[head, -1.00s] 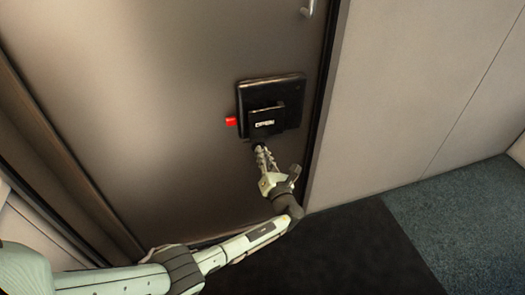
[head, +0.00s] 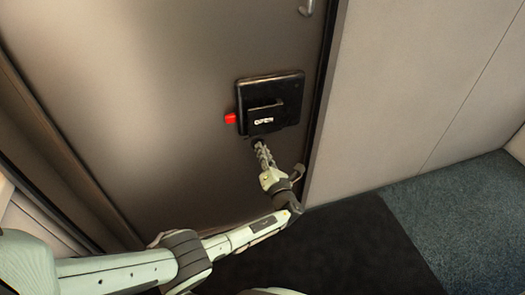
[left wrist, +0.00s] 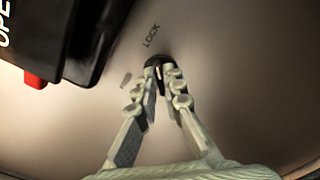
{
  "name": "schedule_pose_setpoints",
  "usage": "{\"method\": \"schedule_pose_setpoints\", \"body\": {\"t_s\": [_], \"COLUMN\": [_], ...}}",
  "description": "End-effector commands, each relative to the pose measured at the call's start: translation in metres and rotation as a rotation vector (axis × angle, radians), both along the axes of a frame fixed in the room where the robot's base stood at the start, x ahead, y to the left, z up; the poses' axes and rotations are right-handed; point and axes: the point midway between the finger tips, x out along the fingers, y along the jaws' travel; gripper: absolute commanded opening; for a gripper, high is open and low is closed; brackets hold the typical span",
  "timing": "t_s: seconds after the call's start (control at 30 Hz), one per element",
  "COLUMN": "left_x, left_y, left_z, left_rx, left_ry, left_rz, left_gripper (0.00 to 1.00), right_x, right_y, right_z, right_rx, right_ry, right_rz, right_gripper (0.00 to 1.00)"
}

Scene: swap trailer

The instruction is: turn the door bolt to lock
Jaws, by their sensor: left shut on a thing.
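The door bolt (left wrist: 151,63) is a small dark knob on the brown door (head: 170,90). In the left wrist view it sits just below the printed word LOCK (left wrist: 150,36), with a small pale mark (left wrist: 126,80) to its left. My left gripper (left wrist: 161,70) is shut on the bolt, and its fingertips partly cover it. In the head view my left gripper (head: 259,148) reaches up to the door just under the black latch box, and the bolt is hardly visible there. My right gripper is not in view.
The black latch box (head: 290,88) with an OPEN label stands out from the door close above my gripper. A red tab (head: 230,118) sticks out at its left. The door frame and pale wall (head: 410,100) are close on the right. Dark floor mat (head: 340,245) lies below.

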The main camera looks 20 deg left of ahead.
Motion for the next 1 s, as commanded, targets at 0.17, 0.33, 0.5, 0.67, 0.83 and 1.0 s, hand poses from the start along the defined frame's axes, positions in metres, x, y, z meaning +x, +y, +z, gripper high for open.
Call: {"method": "schedule_pose_setpoints", "body": {"t_s": [0.17,0.33,0.5,0.67,0.83,1.0], "left_x": [0.001,0.001,0.000,0.000,-0.001,-0.002], "left_y": [0.001,0.001,0.000,0.001,0.002,0.003], "left_z": [0.002,0.001,0.001,-0.002,-0.005,-0.007], "left_rx": [0.003,0.001,0.001,-0.049,-0.248,-0.546], "left_ry": [-0.002,-0.002,-0.001,-0.034,-0.171,-0.378], "left_rz": [0.001,0.001,0.000,0.000,0.000,-0.001], "left_gripper": [0.17,0.29,0.29,0.29,0.29,0.29], "right_x": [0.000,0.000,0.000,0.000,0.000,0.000], "right_y": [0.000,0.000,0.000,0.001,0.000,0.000], "right_z": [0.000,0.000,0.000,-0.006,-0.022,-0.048], "right_rx": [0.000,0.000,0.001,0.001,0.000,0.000], "right_ry": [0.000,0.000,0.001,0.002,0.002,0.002], "right_rz": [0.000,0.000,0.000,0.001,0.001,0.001], "right_gripper": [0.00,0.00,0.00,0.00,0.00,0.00]}}
